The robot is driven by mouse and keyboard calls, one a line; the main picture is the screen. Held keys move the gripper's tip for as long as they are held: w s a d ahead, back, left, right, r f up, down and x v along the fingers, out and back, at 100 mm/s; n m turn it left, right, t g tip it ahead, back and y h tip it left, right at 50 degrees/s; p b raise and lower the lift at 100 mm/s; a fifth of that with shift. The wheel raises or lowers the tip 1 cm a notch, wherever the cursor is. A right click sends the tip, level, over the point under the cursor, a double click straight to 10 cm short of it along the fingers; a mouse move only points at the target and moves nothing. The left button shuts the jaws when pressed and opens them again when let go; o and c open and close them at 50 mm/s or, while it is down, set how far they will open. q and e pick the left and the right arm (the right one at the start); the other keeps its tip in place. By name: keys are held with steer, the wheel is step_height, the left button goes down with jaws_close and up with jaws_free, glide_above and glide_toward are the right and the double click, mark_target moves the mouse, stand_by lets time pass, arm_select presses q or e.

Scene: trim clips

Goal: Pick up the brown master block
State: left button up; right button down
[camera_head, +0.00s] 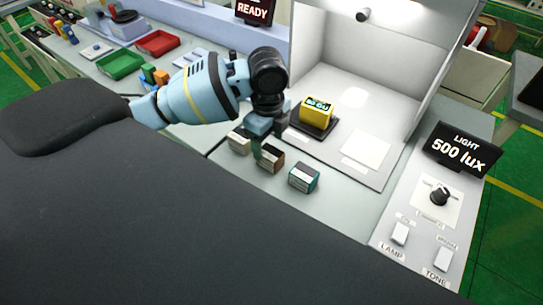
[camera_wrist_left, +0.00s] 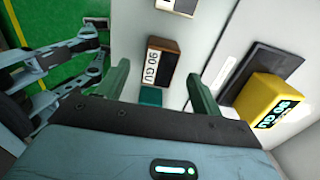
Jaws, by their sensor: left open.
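The brown master block (camera_head: 270,158), dark brown with a pale printed face, stands in the middle of a row of three blocks on the grey bench. In the left wrist view the brown block (camera_wrist_left: 162,62) lies in the gap between the green fingers, a little beyond their tips. My left gripper (camera_head: 265,146) points down over the row, open and empty, partly hiding the bench around the block. Its two fingers show apart in the wrist view (camera_wrist_left: 160,85). My right gripper does not show.
A pale-faced block (camera_head: 239,143) stands left of the brown one and a teal block (camera_head: 304,177) right of it, both close. A yellow block (camera_head: 318,113) sits on a dark pad inside the white light booth (camera_head: 390,95). A control panel (camera_head: 425,215) lies at right.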

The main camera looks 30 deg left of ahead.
mark_target(271, 152)
arm_select(q)
steer(key=shift+d+f, duration=0.15)
steer(key=shift+f, duration=1.25)
steer(key=shift+d+f, duration=0.15)
steer(key=shift+f, duration=1.25)
steer(key=c, duration=1.1)
